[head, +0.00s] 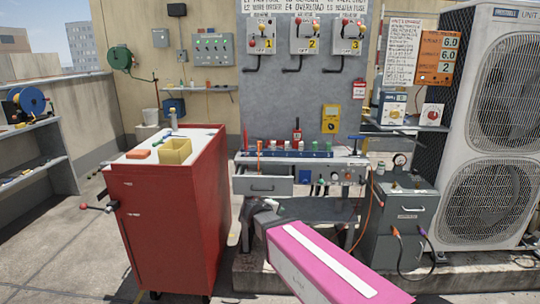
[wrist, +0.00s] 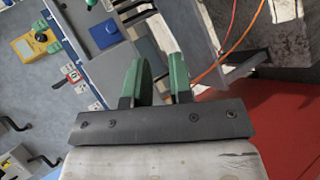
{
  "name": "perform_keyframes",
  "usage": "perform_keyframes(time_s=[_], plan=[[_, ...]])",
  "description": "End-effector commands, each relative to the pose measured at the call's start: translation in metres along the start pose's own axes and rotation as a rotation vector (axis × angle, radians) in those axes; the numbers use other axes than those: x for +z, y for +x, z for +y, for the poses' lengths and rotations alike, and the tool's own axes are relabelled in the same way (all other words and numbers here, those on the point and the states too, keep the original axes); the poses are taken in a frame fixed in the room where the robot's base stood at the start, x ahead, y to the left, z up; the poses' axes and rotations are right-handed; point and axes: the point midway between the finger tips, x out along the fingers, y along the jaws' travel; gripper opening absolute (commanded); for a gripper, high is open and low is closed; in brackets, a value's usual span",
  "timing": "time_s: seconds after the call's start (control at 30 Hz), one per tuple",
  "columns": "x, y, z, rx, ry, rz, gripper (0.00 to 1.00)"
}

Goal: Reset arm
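My arm, with a pink and white link, reaches from the bottom right of the head view toward the grey workbench (head: 345,172). Its dark far end is in front of the bench's lower part, and the fingers cannot be made out there. In the wrist view my gripper (wrist: 161,75) shows two green fingers with a gap between them. It is open and nothing is seen held. The bench front with a blue panel (wrist: 105,35) lies beyond the fingers in the wrist view, seen tilted.
A red tool cabinet (head: 170,220) stands left of my arm, with a yellow bin (head: 175,151) on top. A grey unit (head: 402,225) with cables stands right. A large condenser (head: 490,130) is at far right. An open drawer (head: 263,184) juts from the bench. Floor at left is clear.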

Motion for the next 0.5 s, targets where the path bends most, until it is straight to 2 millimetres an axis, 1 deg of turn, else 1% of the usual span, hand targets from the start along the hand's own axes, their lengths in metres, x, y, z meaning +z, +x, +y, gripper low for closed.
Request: perform_keyframes(time_s=[0.03,0.1,0.2,0.33,0.5], plan=[[0.025,0.013,-0.004,-0.063,0.045,-0.047,0.21],[0.051,0.028,-0.013,-0.152,0.109,-0.104,0.21],[0.087,0.044,-0.027,-0.28,0.203,-0.183,0.21],[0.13,0.057,-0.046,-0.446,0.332,-0.277,0.21],[0.177,0.062,-0.068,-0.661,0.51,-0.383,0.21]])
